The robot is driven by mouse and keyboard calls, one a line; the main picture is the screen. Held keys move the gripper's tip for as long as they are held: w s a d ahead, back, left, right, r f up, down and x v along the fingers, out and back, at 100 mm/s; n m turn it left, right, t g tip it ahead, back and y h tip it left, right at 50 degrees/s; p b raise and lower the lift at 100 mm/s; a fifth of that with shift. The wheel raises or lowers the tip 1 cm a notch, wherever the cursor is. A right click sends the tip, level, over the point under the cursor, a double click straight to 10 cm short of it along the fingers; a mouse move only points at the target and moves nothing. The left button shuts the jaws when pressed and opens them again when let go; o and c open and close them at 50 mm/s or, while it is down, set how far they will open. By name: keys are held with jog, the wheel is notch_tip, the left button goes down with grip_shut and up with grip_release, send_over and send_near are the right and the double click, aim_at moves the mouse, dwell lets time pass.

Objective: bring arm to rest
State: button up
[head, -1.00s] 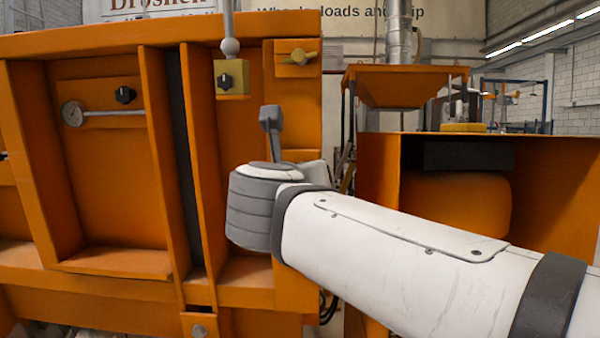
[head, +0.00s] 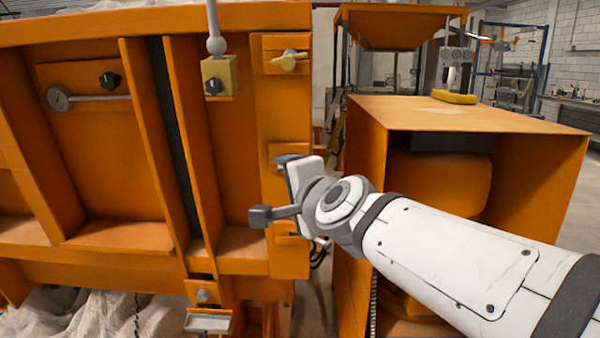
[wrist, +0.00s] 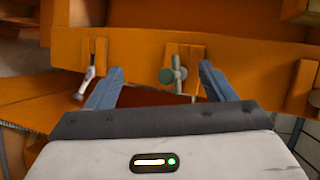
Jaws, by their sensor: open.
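My arm reaches in from the lower right of the head view, its white wrist end in front of the right edge of the orange sandbed frame (head: 100,170). My gripper (wrist: 160,72) is open in the wrist view, its two blue-grey fingers spread with nothing held between them. Past the fingers a green-handled valve (wrist: 173,75) sits on an orange plate, apart from the fingers as far as I can tell. A white-grey lever (wrist: 90,70) hangs on a plate to its left. In the head view my fingers are mostly hidden behind my wrist.
The frame carries a dial gauge (head: 58,98), a yellow block (head: 220,75) with a ball-ended rod, and a brass tap (head: 290,60). An orange cabinet (head: 490,115) stands close behind my arm, with a yellow item (head: 455,97) on top. A narrow gap separates frame and cabinet.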

jog(key=s+d+f+n+g+h+p, duration=0.3)
jog(key=s+d+f+n+g+p, duration=0.2)
jog(key=s+d, duration=0.3)
jog(key=s+d+f+n+g+h+p, duration=0.3)
jog(key=s+d+f+n+g+p, duration=0.2)
jog(key=s, duration=0.5)
jog(key=d+f+n+g, duration=0.1)
jog(key=d+f+n, duration=0.1)
jog(key=d, duration=0.1)
jog(key=shift+d+f+g+p, duration=0.3)
jog(key=shift+d+f+p, duration=0.1)
